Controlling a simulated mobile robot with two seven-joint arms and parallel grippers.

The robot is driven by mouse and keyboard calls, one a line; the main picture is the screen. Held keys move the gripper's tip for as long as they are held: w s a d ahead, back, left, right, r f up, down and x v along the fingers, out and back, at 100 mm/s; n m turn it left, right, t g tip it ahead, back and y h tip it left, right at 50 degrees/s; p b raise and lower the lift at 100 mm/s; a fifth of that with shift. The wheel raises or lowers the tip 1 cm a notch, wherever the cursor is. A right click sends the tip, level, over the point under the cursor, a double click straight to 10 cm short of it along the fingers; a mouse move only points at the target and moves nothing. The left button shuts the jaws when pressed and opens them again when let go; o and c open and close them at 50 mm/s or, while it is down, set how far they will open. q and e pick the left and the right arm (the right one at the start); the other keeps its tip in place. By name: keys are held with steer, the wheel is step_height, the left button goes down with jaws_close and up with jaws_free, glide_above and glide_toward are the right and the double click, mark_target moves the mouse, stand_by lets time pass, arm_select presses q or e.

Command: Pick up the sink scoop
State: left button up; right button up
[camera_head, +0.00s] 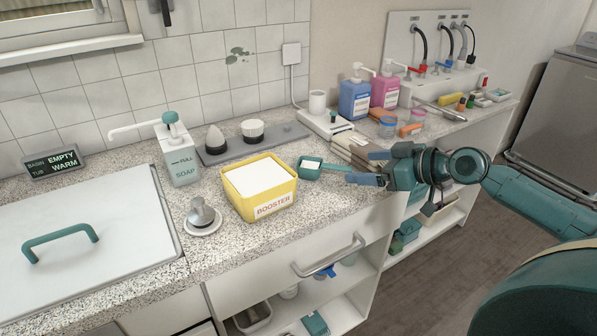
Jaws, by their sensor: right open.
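A small teal scoop (310,168) with something white in its cup lies on the speckled counter, just right of the yellow BOOSTER tub (262,205). Its handle points right toward my right gripper. My right gripper (362,167) comes in from the right, low over the counter near the front edge. Its fingers are apart, around or just beside the handle end. I cannot tell whether they touch it. My left gripper is out of view.
A soap dispenser (178,152) and a metal sink plug (203,217) stand left of the tub. Folded cloths (352,151) lie right behind the gripper. Blue (354,99) and pink (385,91) bottles stand farther back. A drawer handle (328,256) juts out below the counter edge.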

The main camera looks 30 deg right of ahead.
mark_target(321, 164)
steer(key=shift+w+a+r, duration=0.15)
steer(key=shift+w+a, duration=0.05)
steer(key=shift+w, duration=0.35)
steer(key=shift+w+a+r, duration=0.1)
steer(key=shift+w+a, duration=0.1)
steer(key=shift+w, duration=0.35)
steer(key=x, duration=0.5)
steer(key=shift+p, duration=0.3)
steer(key=shift+f+p+x, duration=0.2)
steer(key=shift+p+x, duration=0.05)
steer(key=shift+x, duration=1.3)
steer(key=shift+f+p+x, duration=0.2)
steer(key=shift+x, duration=1.4)
steer(key=shift+s+d, duration=0.15)
steer(key=shift+s, duration=0.05)
steer(key=c, duration=1.3)
